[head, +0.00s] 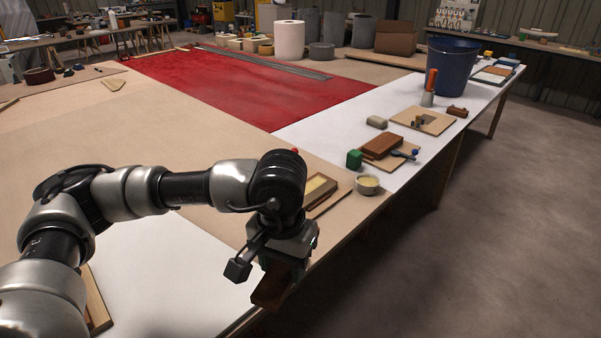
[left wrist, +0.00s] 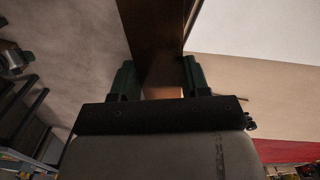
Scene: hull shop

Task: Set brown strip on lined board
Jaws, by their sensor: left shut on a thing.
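My left gripper (head: 282,268) is shut on the brown strip (head: 271,292), near the table's front edge. In the left wrist view the brown strip (left wrist: 152,35) runs up from between the two green fingers of the gripper (left wrist: 160,80). The fingers and wrist hide part of the strip in the head view. I cannot tell for certain which board is the lined one. A wooden board (head: 97,305) lies at the lower left, mostly hidden by my left arm. My right gripper is not in view.
A framed wooden piece (head: 319,190) and a small round bowl (head: 367,184) lie just beyond the gripper. White tabletop (head: 170,270) beside the arm is bare.

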